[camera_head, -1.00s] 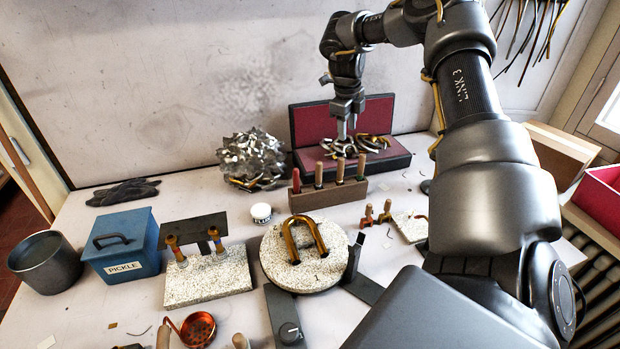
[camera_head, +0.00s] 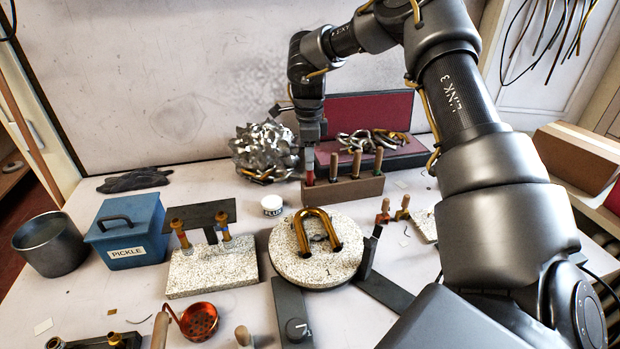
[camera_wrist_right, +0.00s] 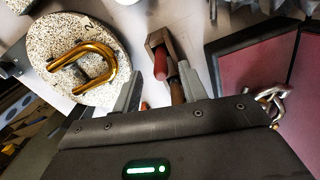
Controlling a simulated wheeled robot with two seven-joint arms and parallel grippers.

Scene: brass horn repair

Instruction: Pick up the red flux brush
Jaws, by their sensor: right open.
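The red flux brush (camera_head: 310,167) stands upright at the left end of a wooden holder block (camera_head: 345,191) near the back of the table. Its red handle also shows in the right wrist view (camera_wrist_right: 160,65), between the two fingers. My right gripper (camera_head: 310,152) points down over the brush, with its fingertips around or just above the handle's top. My right gripper (camera_wrist_right: 160,70) is open in the wrist view, one finger on each side of the handle. I cannot tell whether either finger touches it. My left gripper is not in view.
Several wooden-handled tools stand in the same block beside the brush. Crumpled foil (camera_head: 262,150) is close on the left. An open dark case with red lining (camera_head: 368,112) stands behind. A flux jar (camera_head: 271,205) and a round stone disc (camera_head: 290,262) with a brass bend are in front.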

